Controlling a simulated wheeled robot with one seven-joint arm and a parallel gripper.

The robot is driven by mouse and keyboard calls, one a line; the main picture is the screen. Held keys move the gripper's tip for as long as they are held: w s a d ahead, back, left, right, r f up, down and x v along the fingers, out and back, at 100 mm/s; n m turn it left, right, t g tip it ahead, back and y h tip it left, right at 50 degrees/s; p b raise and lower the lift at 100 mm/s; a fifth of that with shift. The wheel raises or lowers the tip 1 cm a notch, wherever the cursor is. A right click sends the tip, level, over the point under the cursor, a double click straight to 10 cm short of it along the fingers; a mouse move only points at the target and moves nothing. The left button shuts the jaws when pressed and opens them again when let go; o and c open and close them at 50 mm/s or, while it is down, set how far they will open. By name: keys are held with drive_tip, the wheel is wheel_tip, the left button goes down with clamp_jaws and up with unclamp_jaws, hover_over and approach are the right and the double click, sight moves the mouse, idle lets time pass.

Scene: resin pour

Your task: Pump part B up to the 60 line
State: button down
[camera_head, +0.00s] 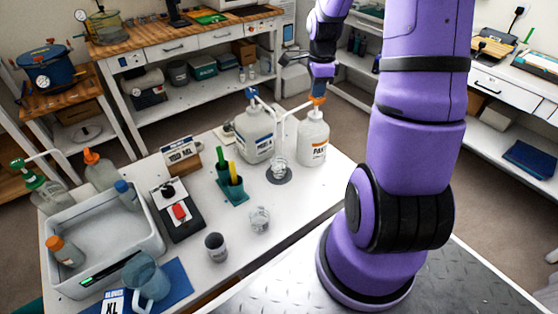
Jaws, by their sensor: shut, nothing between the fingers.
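A white jug (313,145) with an orange label reading "FAST" and an orange pump head (318,101) stands at the back right of the white table; I take it for part B. Beside it on the left is a larger white jug (253,138) with a blue pump head (251,93). Spouts from the pumps reach toward a small clear cup (279,166) on a dark round pad (279,178). The cup's lines and level are too small to read. My gripper (320,90) is shut and empty, pointing down right at the orange pump head; I cannot tell if it touches.
A white tub (105,235) with bottles is at left. My arm covers the right side.

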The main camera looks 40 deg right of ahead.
drive_tip(key=shift+f, duration=1.05)
drive_tip(key=shift+r, duration=1.95)
drive_tip(key=shift+f, duration=1)
drive_tip(key=shift+r, duration=1)
drive_tip(key=shift+r, duration=0.1)
drive_tip(key=shift+r, duration=2.9)
